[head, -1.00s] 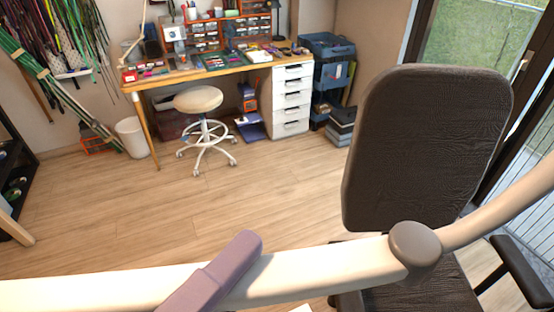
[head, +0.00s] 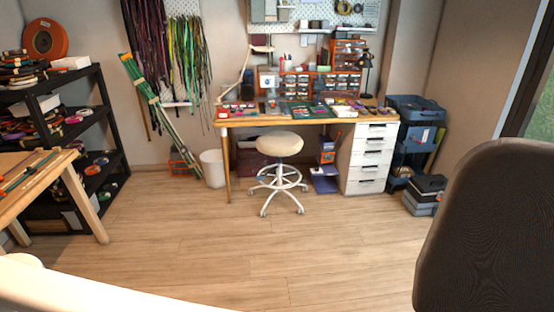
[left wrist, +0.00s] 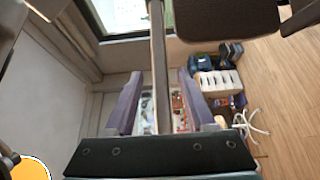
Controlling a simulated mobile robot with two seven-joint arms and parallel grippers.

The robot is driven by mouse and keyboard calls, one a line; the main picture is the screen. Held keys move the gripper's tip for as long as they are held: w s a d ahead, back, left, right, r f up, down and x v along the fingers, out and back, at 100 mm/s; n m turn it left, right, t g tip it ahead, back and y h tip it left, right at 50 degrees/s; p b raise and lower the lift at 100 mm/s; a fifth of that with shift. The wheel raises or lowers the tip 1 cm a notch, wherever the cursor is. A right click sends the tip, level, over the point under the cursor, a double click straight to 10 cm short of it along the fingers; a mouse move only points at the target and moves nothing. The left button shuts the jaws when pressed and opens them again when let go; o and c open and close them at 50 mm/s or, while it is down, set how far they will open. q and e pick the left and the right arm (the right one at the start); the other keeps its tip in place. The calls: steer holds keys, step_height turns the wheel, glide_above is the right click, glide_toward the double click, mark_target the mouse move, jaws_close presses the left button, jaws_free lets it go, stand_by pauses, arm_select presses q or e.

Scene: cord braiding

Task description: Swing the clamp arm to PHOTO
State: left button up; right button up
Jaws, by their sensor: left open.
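My left gripper (left wrist: 159,76) shows in the left wrist view with its two purple fingers apart. A long grey-brown bar (left wrist: 158,50) runs between them with a gap on both sides; I cannot tell whether it is the clamp arm. In the head view, a pale beam (head: 90,291) crosses the bottom left corner close to the camera; I cannot tell whether it is the clamp arm or mine. A thin cream jointed arm (head: 236,76) stands at the left end of the far desk. No PHOTO mark is readable. Neither gripper shows in the head view.
A desk (head: 232,122) with tools and white drawers (head: 369,158) stands at the back. A stool (head: 280,143) is in front. A dark chair (head: 490,230) fills the right edge. A wooden table (head: 88,195) and black shelves (head: 108,110) are left. The middle floor is clear.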

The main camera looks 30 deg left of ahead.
arm_select(q)
steer(key=b+v, duration=0.1)
steer(key=v, duration=0.4)
steer(key=shift+s, duration=0.1)
steer(key=shift+s, duration=0.1)
stand_by(0.3)
